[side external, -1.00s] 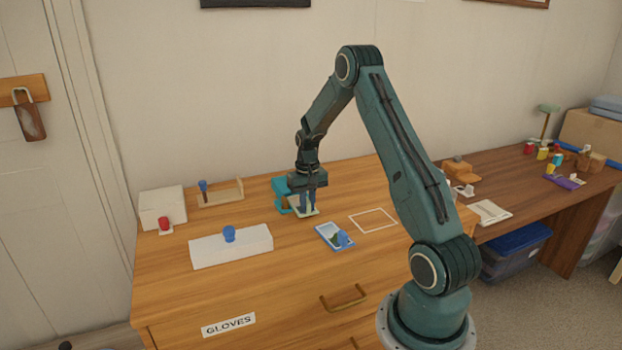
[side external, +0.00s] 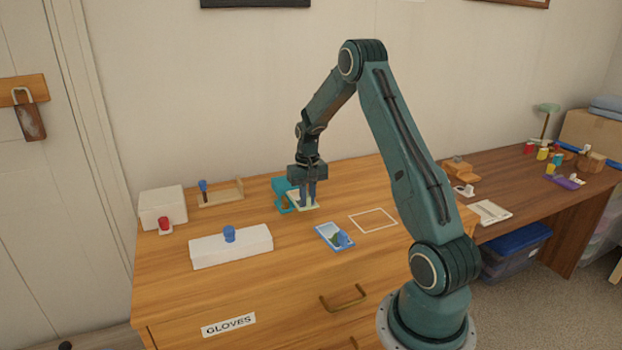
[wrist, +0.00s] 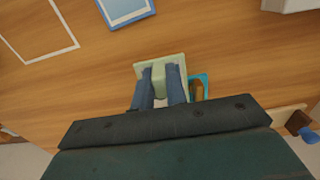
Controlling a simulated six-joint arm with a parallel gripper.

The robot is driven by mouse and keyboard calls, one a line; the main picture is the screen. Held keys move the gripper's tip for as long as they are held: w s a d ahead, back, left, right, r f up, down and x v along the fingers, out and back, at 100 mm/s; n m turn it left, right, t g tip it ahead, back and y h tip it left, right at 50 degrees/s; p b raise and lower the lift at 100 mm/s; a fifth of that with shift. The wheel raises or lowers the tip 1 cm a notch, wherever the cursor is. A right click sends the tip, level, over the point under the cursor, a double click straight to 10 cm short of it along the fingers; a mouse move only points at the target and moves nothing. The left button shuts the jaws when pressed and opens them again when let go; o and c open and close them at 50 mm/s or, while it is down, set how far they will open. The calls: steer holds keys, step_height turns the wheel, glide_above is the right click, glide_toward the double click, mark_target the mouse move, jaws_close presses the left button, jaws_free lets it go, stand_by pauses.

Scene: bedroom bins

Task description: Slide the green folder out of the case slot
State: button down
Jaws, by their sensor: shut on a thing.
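The green folder (wrist: 176,62) is a pale green flat piece under my fingertips in the wrist view. In the side view it shows as a pale edge (side external: 297,206) around my fingers. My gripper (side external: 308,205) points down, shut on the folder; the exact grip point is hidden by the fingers. In the wrist view my gripper (wrist: 161,72) has both fingers over the folder. The teal case (side external: 281,189) stands just left of the fingers in the side view. In the wrist view the case (wrist: 204,80) lies right beside the folder. How much folder remains inside its slot is unclear.
A blue-framed picture tray (side external: 334,236) and a white square outline (side external: 373,220) lie on the wooden top in front. A long white block with a blue knob (side external: 231,247), a white box (side external: 162,207) and a wooden rack (side external: 220,194) stand to the left.

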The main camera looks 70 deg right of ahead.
steer(key=shift+r, duration=1.85)
steer(key=shift+r, duration=0.1)
